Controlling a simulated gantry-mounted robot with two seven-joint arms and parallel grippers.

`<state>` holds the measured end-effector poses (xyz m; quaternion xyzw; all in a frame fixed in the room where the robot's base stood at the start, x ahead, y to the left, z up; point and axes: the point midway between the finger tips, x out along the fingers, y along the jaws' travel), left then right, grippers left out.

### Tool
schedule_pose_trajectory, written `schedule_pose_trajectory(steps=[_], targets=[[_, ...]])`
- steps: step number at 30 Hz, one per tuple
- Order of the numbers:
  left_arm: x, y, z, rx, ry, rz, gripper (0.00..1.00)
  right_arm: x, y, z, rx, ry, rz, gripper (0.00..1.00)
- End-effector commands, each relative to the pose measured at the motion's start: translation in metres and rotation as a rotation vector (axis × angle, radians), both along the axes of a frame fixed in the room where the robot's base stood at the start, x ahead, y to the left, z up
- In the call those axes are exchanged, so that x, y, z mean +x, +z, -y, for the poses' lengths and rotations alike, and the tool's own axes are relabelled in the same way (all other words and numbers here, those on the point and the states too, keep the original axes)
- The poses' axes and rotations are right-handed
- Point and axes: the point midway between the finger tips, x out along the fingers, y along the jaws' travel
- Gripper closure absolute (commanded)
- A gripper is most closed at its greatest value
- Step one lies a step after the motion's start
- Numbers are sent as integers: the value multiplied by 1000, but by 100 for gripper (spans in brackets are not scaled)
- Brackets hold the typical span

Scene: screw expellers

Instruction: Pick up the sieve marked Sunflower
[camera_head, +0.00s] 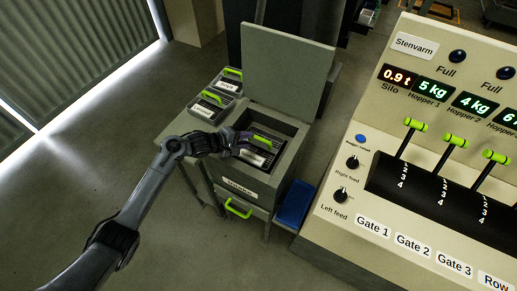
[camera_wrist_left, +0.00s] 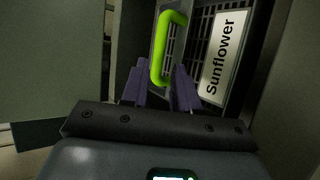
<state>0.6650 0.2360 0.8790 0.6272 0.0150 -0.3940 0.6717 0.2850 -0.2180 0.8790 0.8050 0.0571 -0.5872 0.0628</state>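The sieve marked Sunflower (camera_wrist_left: 224,58) fills the upper right of the left wrist view, with a white label, dark grating and a bright green handle (camera_wrist_left: 166,45). In the head view the sieve (camera_head: 253,158) sits inside the grey open-lidded box (camera_head: 291,129); its label is too small to read there. My left gripper (camera_wrist_left: 160,88) is open, its purple fingers apart, with the handle's lower end appearing between or just beyond the fingertips. In the head view this gripper (camera_head: 238,143) is at the box's left rim, beside the sieve. My right gripper is not in view.
Two other sieves with green handles (camera_head: 212,97) (camera_head: 232,72) lie on the stand left of the box. The raised lid (camera_head: 287,68) stands behind it. A blue bin (camera_head: 295,203) and the control panel (camera_head: 430,160) are to the right. Open floor lies left.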

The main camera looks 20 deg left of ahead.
Motion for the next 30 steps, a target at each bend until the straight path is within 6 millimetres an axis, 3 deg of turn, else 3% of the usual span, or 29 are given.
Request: schedule_pose_trajectory(steps=[9, 17, 23, 30], targets=[[25, -18, 17, 0, 1, 1, 71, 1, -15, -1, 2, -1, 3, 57], [27, -19, 18, 0, 1, 1, 71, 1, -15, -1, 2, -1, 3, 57], [27, -19, 18, 1, 1, 1, 98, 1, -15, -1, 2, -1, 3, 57], [26, -19, 18, 1, 1, 1, 100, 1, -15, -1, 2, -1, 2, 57]])
